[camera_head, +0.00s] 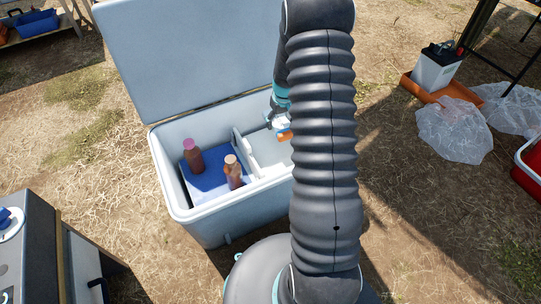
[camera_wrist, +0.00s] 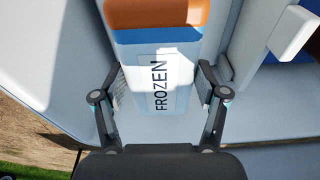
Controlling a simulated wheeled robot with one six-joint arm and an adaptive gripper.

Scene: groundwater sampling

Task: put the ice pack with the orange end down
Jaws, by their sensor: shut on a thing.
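The ice pack with the orange end (camera_wrist: 155,55) is blue with a white label reading FROZEN. Its orange end points away from my gripper, toward the top of the wrist view. My gripper (camera_wrist: 160,92) is shut on the pack, with one finger on each side of it. In the head view the ice pack's orange end (camera_head: 284,136) shows inside the right compartment of the open cooler (camera_head: 205,207). My arm hides part of that compartment. I cannot tell whether the pack touches the cooler floor.
A white divider (camera_head: 246,152) splits the cooler. The left compartment has a blue base with two brown bottles, one pink-capped (camera_head: 192,155) and one pale-capped (camera_head: 233,172). The raised lid (camera_head: 185,50) stands behind. Plastic bags (camera_head: 455,130) lie on the ground at right.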

